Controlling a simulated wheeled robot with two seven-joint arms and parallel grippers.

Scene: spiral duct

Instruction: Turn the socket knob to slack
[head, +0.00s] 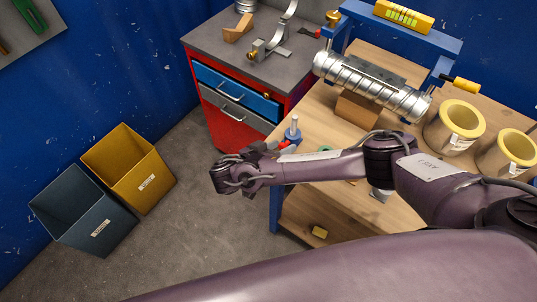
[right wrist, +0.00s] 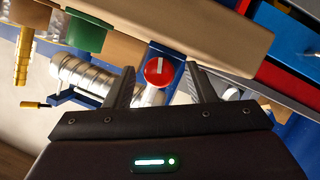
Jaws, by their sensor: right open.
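The socket knob (right wrist: 158,71) is a round red knob with a white stripe, upright in the right wrist view. In the head view, the knob (head: 284,144) is a small red spot on the blue socket (head: 293,133) at the table's left edge. My right gripper (head: 273,148) is beside it in the head view. In the right wrist view, my right gripper (right wrist: 160,78) is open, with one finger on each side of the knob. Gaps show between the fingers and the knob. My left gripper is not in view.
The silver spiral duct (head: 370,85) lies across the table (head: 325,108), with cream rings (head: 455,125) to its right. A red cabinet (head: 235,130) stands behind. Yellow (head: 130,165) and grey (head: 80,210) bins stand on the floor at left. A wooden table edge (right wrist: 170,25) crosses the wrist view.

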